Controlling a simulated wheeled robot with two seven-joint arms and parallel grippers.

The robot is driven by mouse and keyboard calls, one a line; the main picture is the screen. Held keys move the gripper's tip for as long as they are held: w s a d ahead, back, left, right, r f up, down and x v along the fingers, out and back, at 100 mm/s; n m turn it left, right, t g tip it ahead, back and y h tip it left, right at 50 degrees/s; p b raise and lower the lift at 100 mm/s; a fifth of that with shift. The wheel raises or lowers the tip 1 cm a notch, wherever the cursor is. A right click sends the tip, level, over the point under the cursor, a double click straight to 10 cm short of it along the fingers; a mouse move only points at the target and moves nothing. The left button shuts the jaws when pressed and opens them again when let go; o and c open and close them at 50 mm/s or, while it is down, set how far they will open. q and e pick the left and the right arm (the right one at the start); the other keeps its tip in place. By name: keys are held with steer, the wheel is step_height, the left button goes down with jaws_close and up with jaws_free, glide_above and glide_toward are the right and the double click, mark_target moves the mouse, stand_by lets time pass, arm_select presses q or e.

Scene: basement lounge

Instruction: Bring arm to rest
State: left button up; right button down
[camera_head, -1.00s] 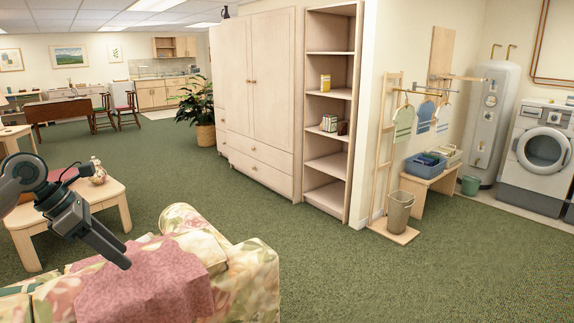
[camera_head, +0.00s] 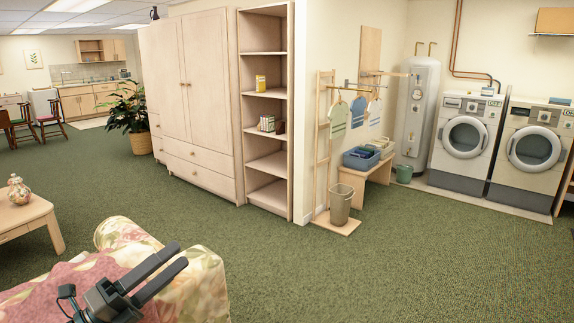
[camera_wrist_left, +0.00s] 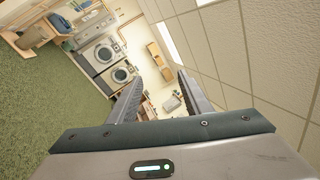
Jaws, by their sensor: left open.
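My left gripper (camera_head: 166,266) shows at the lower left of the head view, in front of the floral sofa. Its two fingers are apart, point up and to the right, and have nothing between them. In the left wrist view the fingers (camera_wrist_left: 157,88) are also spread, with only the distant room between them. That view is tilted, with the laundry corner at upper left and the ceiling at right. My right gripper is not in either view.
The floral sofa (camera_head: 205,288) with a pink throw (camera_head: 30,298) is close at lower left. A wooden table (camera_head: 22,218) holds a patterned jar (camera_head: 19,191). A wardrobe (camera_head: 195,100), a shelf unit (camera_head: 266,150) and a waste bin (camera_head: 341,205) stand beyond. Green carpet (camera_head: 400,265) is clear at right.

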arm_select(q)
steer(key=s+a+f+n+y, duration=0.2)
steer(key=f+n+y, duration=0.4)
steer(key=f+n, duration=0.2)
steer(key=s+a+f+n+y, duration=0.3)
steer(key=f+n+y, duration=0.2)
steer(key=f+n, duration=0.3)
steer(key=s+a+f+n+y, duration=0.2)
steer(key=f+n+y, duration=0.4)
steer(key=f+n, duration=0.2)
steer(key=s+d+f+n+g+h, duration=0.1)
steer(key=s+d+f+n+g, duration=0.25)
steer(key=s, duration=0.55)
steer(key=s+d+f+g, duration=0.2)
steer(key=s+f+g, duration=0.2)
steer(key=s+f, duration=0.35)
steer(key=s+d+f+n+g+h, duration=0.15)
steer(key=s+f+g, duration=0.3)
steer(key=s, duration=0.45)
steer(key=d+f+t, duration=0.1)
steer(key=d+f, duration=0.1)
steer(key=f, duration=1.5)
steer(key=w+d+f+t, duration=0.1)
steer(key=d+f, duration=0.1)
steer(key=f, duration=1.5)
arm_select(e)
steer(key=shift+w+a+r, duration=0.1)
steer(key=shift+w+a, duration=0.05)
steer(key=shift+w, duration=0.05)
